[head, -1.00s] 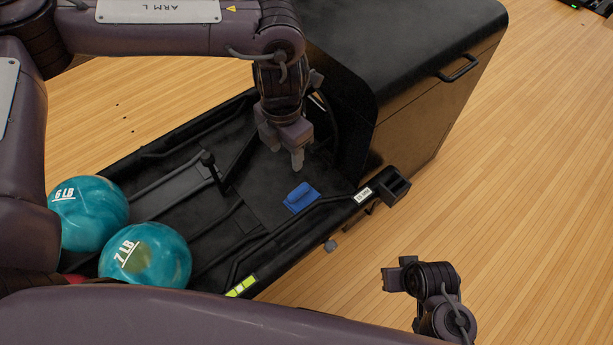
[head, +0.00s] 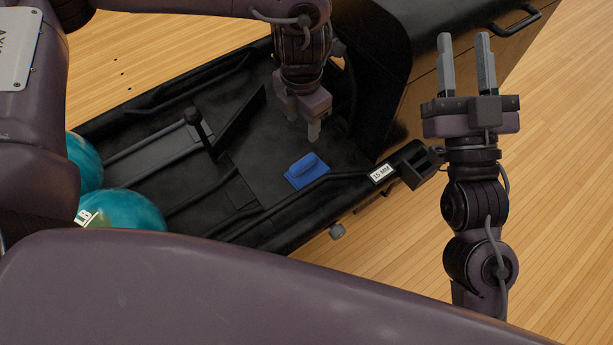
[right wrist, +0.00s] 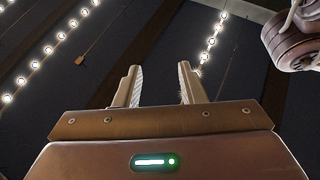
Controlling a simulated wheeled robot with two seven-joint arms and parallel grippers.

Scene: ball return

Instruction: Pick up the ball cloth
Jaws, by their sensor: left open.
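The blue ball cloth (head: 307,170) lies folded on the black bed of the ball return (head: 258,150), near its right end. My left gripper (head: 314,132) points down above the bed, just behind the cloth and apart from it. Its jaws are open and hold nothing visible. My right gripper (head: 467,65) is raised at the right of the head view, fingers pointing up, open and empty. In the right wrist view its two spread fingers (right wrist: 158,88) show with nothing between them.
Teal balls (head: 122,208) sit at the left end of the ball return, partly hidden by my arm. A black upright post (head: 194,118) stands on the bed left of the cloth. The black hood (head: 385,60) rises close behind my left gripper. Wooden floor is clear at right.

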